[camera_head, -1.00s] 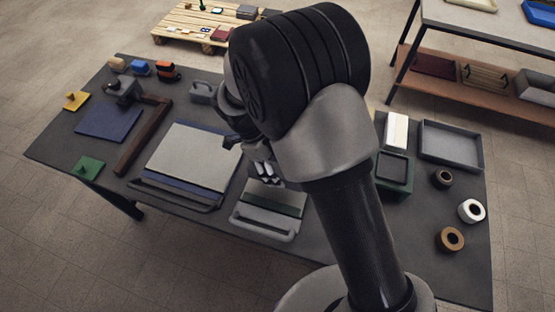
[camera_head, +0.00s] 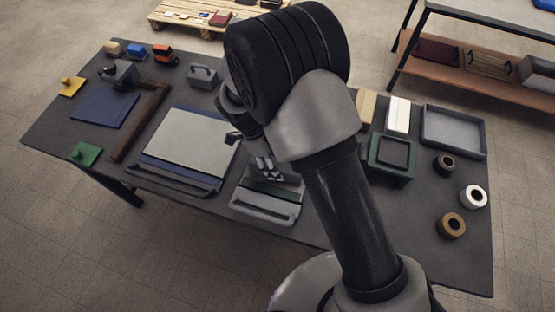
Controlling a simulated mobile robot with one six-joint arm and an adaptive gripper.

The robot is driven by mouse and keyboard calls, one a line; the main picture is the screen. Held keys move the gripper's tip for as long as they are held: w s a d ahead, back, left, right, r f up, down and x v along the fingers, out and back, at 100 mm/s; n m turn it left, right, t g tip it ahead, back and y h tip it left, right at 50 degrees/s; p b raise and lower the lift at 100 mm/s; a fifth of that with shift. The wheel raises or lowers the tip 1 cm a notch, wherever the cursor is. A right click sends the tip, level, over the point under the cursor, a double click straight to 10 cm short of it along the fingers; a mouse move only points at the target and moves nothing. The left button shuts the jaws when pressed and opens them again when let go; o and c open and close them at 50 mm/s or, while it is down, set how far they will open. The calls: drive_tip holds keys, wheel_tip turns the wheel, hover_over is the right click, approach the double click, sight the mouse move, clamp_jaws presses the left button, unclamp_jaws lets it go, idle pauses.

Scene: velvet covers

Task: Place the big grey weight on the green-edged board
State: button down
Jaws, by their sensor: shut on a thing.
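The green-edged board (camera_head: 266,207) lies near the table's front edge; it is pale grey with a dark green band and a grey front handle. My gripper (camera_head: 268,177) points down over its rear part. It is shut on a dark grey thing, seemingly the big grey weight, mostly hidden by the fingers and my arm. I cannot tell whether this thing touches the board. Another grey weight with a handle (camera_head: 203,76) stands at the table's back.
A larger blue-edged board (camera_head: 190,140) lies close on the left. A green box (camera_head: 391,155), a grey tray (camera_head: 453,132) and several tape rolls stand on the right. A brown angle bar (camera_head: 140,122), blue mat (camera_head: 104,109) and green block (camera_head: 85,154) are farther left.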

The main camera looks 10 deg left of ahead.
drive_tip(key=c, duration=1.1)
unclamp_jaws()
drive_tip(key=shift+f, duration=0.15)
drive_tip(key=o, duration=0.5)
drive_tip(key=p+v, duration=0.3)
drive_tip(key=v, duration=0.9)
drive_tip(key=shift+s, duration=0.1)
drive_tip(key=shift+d, duration=0.1)
